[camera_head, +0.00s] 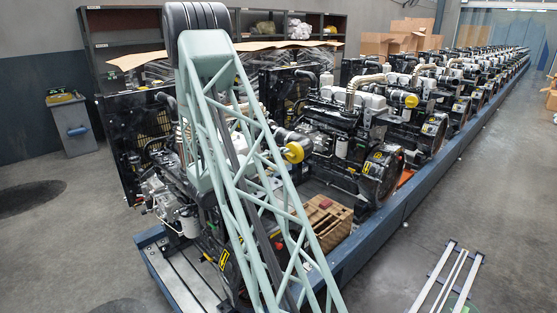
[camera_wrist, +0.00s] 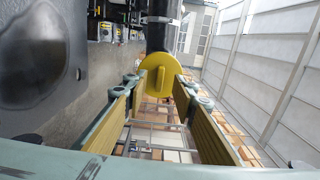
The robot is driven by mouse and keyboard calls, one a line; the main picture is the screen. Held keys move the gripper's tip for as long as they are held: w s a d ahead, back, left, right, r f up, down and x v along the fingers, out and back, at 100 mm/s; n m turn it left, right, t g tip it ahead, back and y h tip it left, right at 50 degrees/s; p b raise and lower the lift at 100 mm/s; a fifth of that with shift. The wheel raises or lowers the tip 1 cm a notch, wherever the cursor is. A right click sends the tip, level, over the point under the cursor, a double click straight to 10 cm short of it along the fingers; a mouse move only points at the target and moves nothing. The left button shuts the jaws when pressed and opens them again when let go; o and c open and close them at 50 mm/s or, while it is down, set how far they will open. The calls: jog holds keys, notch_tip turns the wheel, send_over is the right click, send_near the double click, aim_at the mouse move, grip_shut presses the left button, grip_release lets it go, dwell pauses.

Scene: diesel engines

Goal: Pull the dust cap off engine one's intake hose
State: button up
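In the wrist view, a round yellow dust cap (camera_wrist: 160,76) with a raised rib covers the end of a black hose (camera_wrist: 163,28). My gripper (camera_wrist: 159,82) is open, with one yellow-padded finger on each side. Its fingertips are close to the cap's left and right edges; I cannot tell whether they touch it. In the head view, a yellow cap (camera_head: 293,152) is on the nearest engine (camera_head: 165,170), just right of my green lattice arm, which hides part of that engine. I cannot make out my gripper in the head view.
More engines stand in a long row on a blue-edged rail (camera_head: 420,190); the second has a similar yellow cap (camera_head: 411,100). A wooden crate (camera_head: 327,217) sits between the first two engines. Shelving (camera_head: 110,40) is behind. The right-hand floor is mostly clear around a metal frame (camera_head: 447,280).

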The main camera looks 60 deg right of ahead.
jog(key=shift+x, duration=0.8)
jog(key=shift+p, duration=0.5)
dwell(0.4)
grip_shut()
